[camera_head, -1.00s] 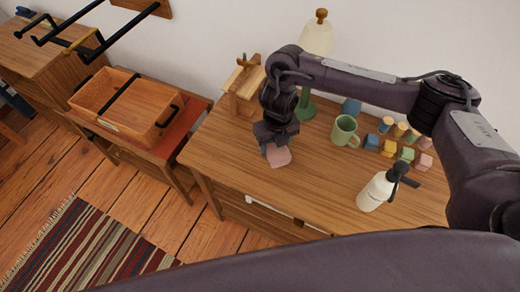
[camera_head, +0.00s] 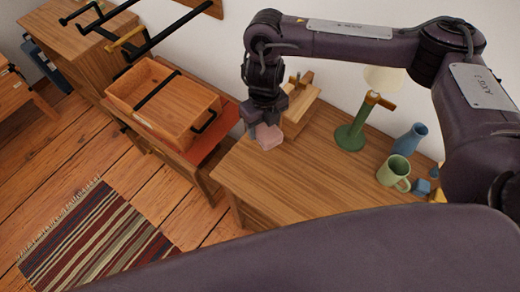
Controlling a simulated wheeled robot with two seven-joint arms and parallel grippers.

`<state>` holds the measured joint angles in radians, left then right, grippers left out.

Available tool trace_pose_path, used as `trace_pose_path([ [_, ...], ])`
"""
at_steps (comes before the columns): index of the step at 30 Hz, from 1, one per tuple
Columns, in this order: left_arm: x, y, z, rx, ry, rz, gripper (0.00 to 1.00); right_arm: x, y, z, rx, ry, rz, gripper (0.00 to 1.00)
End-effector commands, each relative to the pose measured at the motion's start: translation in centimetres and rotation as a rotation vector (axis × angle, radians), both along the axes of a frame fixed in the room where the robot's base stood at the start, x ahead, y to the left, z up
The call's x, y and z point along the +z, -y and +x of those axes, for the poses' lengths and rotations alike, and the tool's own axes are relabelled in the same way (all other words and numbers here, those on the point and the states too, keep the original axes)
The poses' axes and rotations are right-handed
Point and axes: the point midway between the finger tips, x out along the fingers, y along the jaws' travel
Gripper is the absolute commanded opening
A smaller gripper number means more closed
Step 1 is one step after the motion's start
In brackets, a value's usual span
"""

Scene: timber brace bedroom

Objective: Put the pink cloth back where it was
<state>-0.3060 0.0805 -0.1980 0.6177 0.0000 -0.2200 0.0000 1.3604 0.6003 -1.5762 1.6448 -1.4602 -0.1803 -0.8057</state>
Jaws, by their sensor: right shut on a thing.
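The pink cloth (camera_head: 268,136) is a small pale pink bundle in the head view. My right gripper (camera_head: 265,118) is shut on it and points down over the back left part of the wooden dresser (camera_head: 300,175). The cloth hangs under the fingers, near the dresser's left edge and in front of a wooden stand. I cannot tell whether it touches the top. My left gripper is not in view.
A wooden tray (camera_head: 207,105) with black handles stands on a red-topped table left of the dresser. A green lamp (camera_head: 352,135), blue vase (camera_head: 409,140) and green mug (camera_head: 394,172) stand to the right. The dresser's middle is clear.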

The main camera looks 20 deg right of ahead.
Motion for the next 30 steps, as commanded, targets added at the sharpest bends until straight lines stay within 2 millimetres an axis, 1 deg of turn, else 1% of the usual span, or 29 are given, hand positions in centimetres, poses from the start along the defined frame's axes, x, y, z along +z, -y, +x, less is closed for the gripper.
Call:
trace_pose_path([
  [1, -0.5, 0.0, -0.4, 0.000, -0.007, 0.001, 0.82, -1.8, -0.1, -0.2, -0.003, -0.007, 0.002, 0.35],
  [3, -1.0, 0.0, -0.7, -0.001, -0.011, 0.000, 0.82, -3.7, -0.1, -0.2, -0.004, -0.007, 0.002, 0.35],
  [6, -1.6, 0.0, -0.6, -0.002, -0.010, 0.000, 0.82, -6.3, -0.1, -0.2, -0.003, -0.007, 0.002, 0.35],
  [9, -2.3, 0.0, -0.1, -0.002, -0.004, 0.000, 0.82, -8.4, -0.1, -0.1, -0.003, -0.004, 0.002, 0.35],
  [12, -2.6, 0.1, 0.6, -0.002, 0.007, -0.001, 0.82, -9.6, -0.1, 0.0, -0.001, 0.000, 0.002, 0.35],
  [15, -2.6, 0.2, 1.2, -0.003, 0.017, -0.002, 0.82, -10.1, -0.1, 0.1, 0.000, 0.002, 0.001, 0.35],
  [17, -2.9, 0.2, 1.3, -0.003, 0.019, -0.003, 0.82, -10.7, -0.1, 0.0, -0.001, 0.000, 0.002, 0.35],
  [22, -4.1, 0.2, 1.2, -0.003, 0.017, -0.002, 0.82, -13.4, -0.1, 0.0, -0.001, -0.001, 0.003, 0.35],
  [25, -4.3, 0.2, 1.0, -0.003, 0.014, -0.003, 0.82, -13.9, -0.1, 0.1, -0.001, 0.000, 0.002, 0.35],
  [30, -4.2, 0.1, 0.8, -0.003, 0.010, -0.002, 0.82, -13.8, -0.1, 0.1, 0.001, 0.003, 0.001, 0.35],
])
